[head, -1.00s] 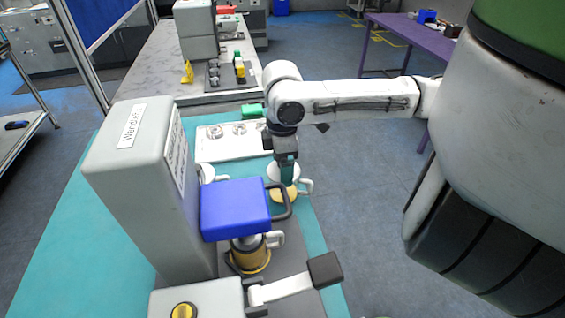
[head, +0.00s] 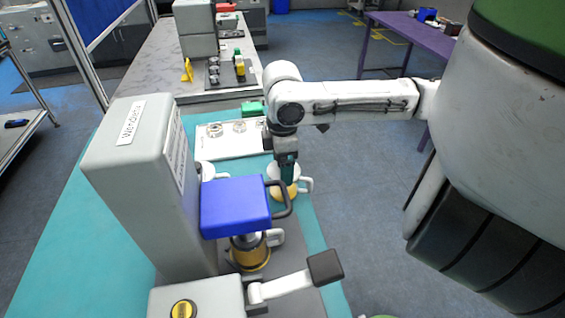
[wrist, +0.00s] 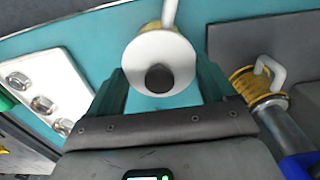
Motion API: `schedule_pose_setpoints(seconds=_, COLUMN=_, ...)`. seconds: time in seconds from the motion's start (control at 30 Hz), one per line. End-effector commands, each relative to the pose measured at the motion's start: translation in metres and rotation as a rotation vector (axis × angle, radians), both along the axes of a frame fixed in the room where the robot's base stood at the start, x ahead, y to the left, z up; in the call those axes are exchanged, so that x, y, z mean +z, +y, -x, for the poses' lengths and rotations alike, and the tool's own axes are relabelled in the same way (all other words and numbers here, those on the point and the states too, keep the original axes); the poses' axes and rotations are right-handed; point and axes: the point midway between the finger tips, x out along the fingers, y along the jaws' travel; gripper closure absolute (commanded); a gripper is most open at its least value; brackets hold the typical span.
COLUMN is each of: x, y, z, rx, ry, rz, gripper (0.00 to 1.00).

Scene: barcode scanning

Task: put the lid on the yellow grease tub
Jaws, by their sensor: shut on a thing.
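My gripper (head: 287,170) points down over the near right edge of the teal bench. It is shut on the white round lid (wrist: 142,50), which has a dark knob (wrist: 159,77) and sits between my two fingers in the wrist view. The yellow grease tub (head: 284,193) is directly below the lid, with a white handle to the right in the head view. In the wrist view a strip of the yellow tub (wrist: 153,26) and its white handle show past the lid's far edge. I cannot tell whether the lid touches the tub's rim.
A grey machine (head: 130,180) with a blue head (head: 235,207) stands close left of my gripper. Another yellow vessel (head: 250,258) with a white handle sits under that head. A white tray (head: 225,142) with metal rings lies behind. Open floor is to the right.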

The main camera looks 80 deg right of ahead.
Motion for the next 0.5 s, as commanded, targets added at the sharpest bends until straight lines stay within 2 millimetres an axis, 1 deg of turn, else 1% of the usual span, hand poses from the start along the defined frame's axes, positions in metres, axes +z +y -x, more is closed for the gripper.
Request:
schedule_pose_setpoints(seconds=0.3, x=-0.0026, y=-0.0001, z=0.0, rx=0.0, ry=0.0, rz=0.0, gripper=0.45)
schedule_pose_setpoints(seconds=0.33, x=-0.0023, y=-0.0002, z=0.0, rx=0.0, ry=0.0, rz=0.0, gripper=0.14)
schedule_pose_setpoints(seconds=0.5, x=-0.0022, y=-0.0002, z=0.0, rx=0.0, ry=0.0, rz=0.0, gripper=0.0)
